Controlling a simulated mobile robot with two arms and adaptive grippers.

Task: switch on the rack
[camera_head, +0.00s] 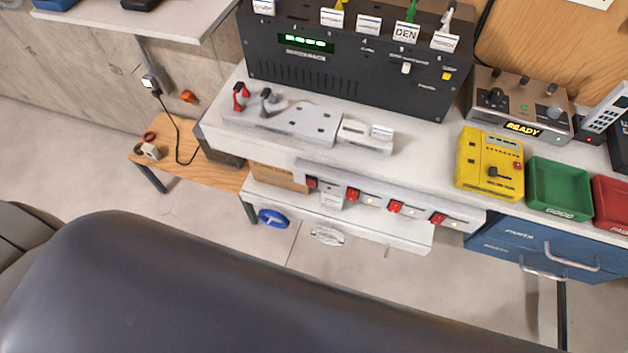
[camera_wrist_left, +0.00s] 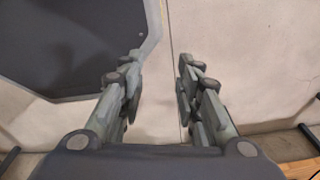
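The rack (camera_head: 350,60) is a black unit at the back of the bench, in the head view. Its green display (camera_head: 306,42) is lit. A small white switch (camera_head: 406,67) and a yellow button (camera_head: 446,76) are on the right of its face. Labelled plugs or tags with cables stand along its top, one reading DEN (camera_head: 406,32). My right gripper is in neither view.
A strip with several red switches (camera_head: 396,206) runs along the bench front. A grey plate with red and black levers (camera_head: 290,118), a yellow box (camera_head: 490,165), a READY device (camera_head: 520,105) and a green bin (camera_head: 559,187) crowd the benchtop.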

